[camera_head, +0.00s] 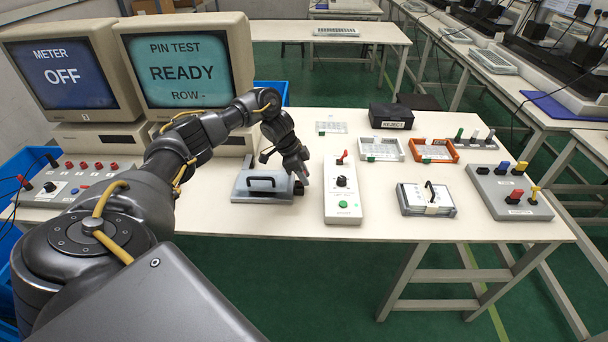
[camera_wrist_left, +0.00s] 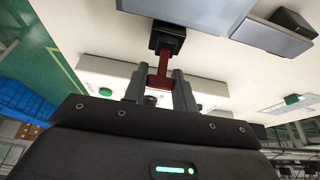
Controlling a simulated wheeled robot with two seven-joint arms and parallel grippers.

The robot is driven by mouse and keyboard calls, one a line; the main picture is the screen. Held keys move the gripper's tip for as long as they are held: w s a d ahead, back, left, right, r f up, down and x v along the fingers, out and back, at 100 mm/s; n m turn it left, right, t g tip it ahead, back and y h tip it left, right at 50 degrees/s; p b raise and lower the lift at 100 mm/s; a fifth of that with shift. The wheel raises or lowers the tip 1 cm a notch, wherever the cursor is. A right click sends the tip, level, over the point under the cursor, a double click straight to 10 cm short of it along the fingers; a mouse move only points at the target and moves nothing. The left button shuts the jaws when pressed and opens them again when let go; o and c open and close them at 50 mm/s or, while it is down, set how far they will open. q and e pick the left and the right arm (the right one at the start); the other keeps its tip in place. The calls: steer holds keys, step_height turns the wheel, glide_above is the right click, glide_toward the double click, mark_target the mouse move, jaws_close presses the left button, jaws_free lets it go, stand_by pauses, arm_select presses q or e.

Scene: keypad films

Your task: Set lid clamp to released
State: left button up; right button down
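The lid clamp is a black block (camera_wrist_left: 166,37) with a red lever (camera_wrist_left: 163,68), seen close up in the left wrist view. The clamp sits at the right side of the grey box with a pale lid (camera_head: 250,196) and black handle (camera_head: 262,182). In the left wrist view my left gripper (camera_wrist_left: 160,80) has its fingers on either side of the wide end of the red lever, which fills the gap between them. In the head view my left gripper (camera_head: 300,176) reaches down over the clamp and hides most of it. My right gripper is not in view.
A white panel (camera_head: 343,218) with a red switch, black knob and green button stands just right of the clamp. Two monitors (camera_head: 190,65) stand behind my left arm. A clear-lidded case (camera_head: 427,200) and a grey lever box (camera_head: 510,192) lie further right.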

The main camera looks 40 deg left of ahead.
arm_select(q)
steer(key=shift+c, duration=1.4)
steer(key=shift+w+d+r+y+p, duration=0.15)
steer(key=shift+r+y+p, duration=0.25)
steer(key=shift+p, duration=0.85)
steer(key=shift+d+f+g+p, duration=0.15)
steer(key=shift+g+p, duration=0.25)
steer(key=shift+p, duration=0.05)
steer(key=shift+w+f+y, duration=0.1)
steer(key=shift+f+y, duration=0.1)
steer(key=shift+y, duration=0.2)
steer(key=shift+f, duration=0.2)
steer(key=o, duration=1)
steer(key=p+v, duration=0.2)
steer(key=v, duration=0.9)
steer(key=shift+w+p, duration=0.15)
steer(key=shift+p, duration=0.25)
